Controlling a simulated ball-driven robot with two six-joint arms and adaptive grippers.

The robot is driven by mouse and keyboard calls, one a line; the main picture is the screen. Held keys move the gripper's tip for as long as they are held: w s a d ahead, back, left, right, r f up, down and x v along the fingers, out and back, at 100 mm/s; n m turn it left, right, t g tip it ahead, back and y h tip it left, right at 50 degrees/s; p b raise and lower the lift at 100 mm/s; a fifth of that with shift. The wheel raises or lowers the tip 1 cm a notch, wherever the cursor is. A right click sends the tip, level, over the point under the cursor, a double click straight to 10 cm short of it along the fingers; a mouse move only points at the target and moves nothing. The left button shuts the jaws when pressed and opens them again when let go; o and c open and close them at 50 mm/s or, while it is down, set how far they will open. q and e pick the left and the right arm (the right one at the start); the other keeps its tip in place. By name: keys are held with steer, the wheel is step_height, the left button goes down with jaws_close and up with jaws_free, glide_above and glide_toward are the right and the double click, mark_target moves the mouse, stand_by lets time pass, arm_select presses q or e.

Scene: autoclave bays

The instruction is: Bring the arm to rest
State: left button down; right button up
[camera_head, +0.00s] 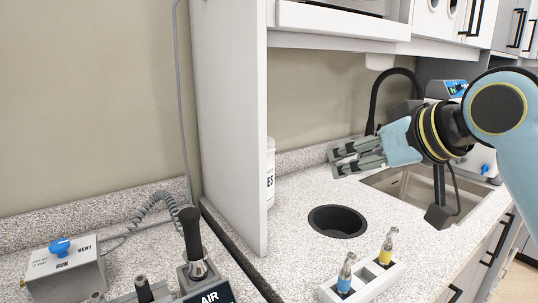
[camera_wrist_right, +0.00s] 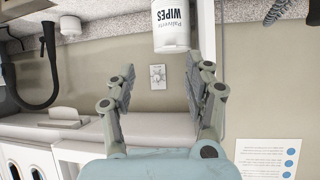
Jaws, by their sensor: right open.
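My right arm comes in from the right in the head view, over the counter near the sink. My right gripper (camera_head: 335,163) points left and is open, with nothing between its fingers. It is above the speckled counter (camera_head: 300,218), to the right of the white divider panel. In the wrist view the open fingers (camera_wrist_right: 160,76) stand apart, with a wall plate seen beyond them. A white wipes canister (camera_wrist_right: 171,28) is beyond the fingertips; the panel partly hides it in the head view (camera_head: 270,178). My left gripper is not in view.
A sink (camera_head: 398,188) with a black faucet (camera_head: 378,90) lies below and behind my right arm. A round black opening (camera_head: 337,221) and a white rack (camera_head: 378,282) with two small bottles are nearer. The divider panel (camera_head: 232,110) stands to the left.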

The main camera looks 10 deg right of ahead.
steer(key=s+d+f+m+g+h, duration=0.15)
steer(key=s+f+g, duration=0.25)
steer(key=s+f, duration=0.8)
steer(key=s+d+f+g+h, duration=0.2)
steer(key=s+d+f+g, duration=0.15)
steer(key=s+f, duration=0.85)
steer(key=s+d+f+g+b, duration=0.1)
steer(key=s+f+b, duration=0.15)
steer(key=f, duration=1.35)
steer(key=s+d+f+g+b, duration=0.15)
steer(key=f+b, duration=0.25)
steer(key=f, duration=1.1)
steer(key=s+f+b, duration=0.5)
steer(key=s+f, duration=1.3)
steer(key=f, duration=0.1)
steer(key=shift+f+g, duration=0.3)
steer(key=shift+f, duration=0.05)
